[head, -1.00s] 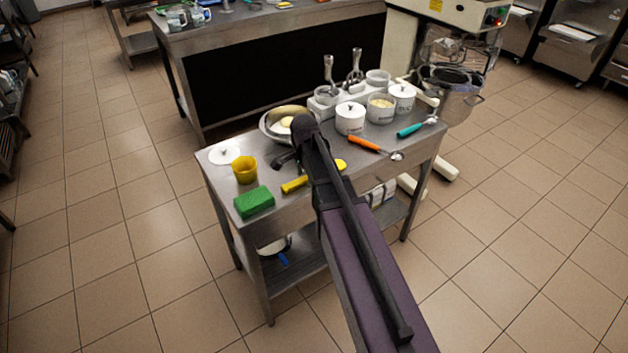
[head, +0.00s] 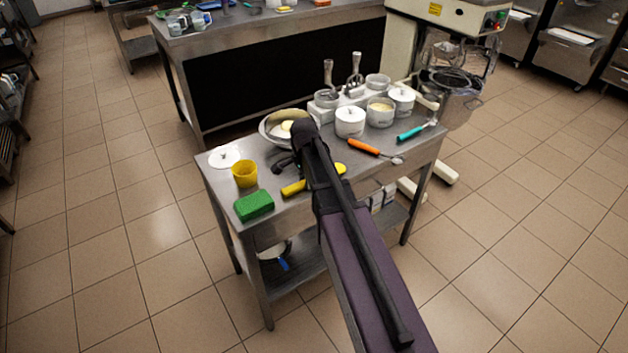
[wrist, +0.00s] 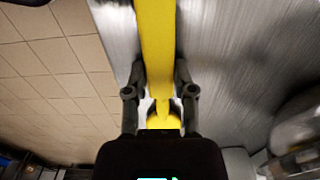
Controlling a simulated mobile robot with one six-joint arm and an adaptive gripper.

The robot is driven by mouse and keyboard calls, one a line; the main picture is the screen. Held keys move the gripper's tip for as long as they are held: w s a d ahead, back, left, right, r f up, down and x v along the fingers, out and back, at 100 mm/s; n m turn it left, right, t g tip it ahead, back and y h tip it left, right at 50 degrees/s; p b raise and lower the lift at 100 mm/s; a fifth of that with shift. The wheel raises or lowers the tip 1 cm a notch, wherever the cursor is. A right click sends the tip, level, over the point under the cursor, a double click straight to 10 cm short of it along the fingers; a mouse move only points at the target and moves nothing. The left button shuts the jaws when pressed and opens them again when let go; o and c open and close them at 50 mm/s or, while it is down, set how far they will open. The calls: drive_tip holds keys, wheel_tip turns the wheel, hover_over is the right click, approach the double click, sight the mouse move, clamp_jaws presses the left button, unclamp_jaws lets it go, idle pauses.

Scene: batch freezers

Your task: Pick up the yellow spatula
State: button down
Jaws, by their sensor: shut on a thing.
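The yellow spatula (head: 293,188) lies at the front of the steel table, partly hidden behind my arm. Its handle end shows left of the arm and another yellow part (head: 340,168) shows on the right. In the wrist view the spatula (wrist: 157,38) runs between the two fingers of my gripper (wrist: 159,80), which are shut on it. In the head view my gripper (head: 284,162) is a dark shape, mostly hidden by my wrist. I cannot tell whether the spatula touches the tabletop.
A green sponge (head: 254,205) and a yellow cup (head: 244,174) stand to the left. A metal bowl (head: 272,128) is behind my gripper. White lidded pots (head: 350,122), an orange-handled tool (head: 363,146) and a teal-handled tool (head: 411,133) are to the right.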

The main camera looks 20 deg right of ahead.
drive_tip(key=shift+r, duration=0.15)
wheel_tip(320, 180, up, 4)
drive_tip(key=p, duration=0.3)
drive_tip(key=shift+f+p, duration=0.25)
drive_tip(key=shift+p, duration=0.15)
drive_tip(key=s+d+r+p, duration=0.1)
drive_tip(key=s, duration=1.5)
drive_tip(key=shift+d, duration=0.2)
drive_tip(key=shift+r, duration=0.1)
drive_tip(key=shift+a, duration=0.1)
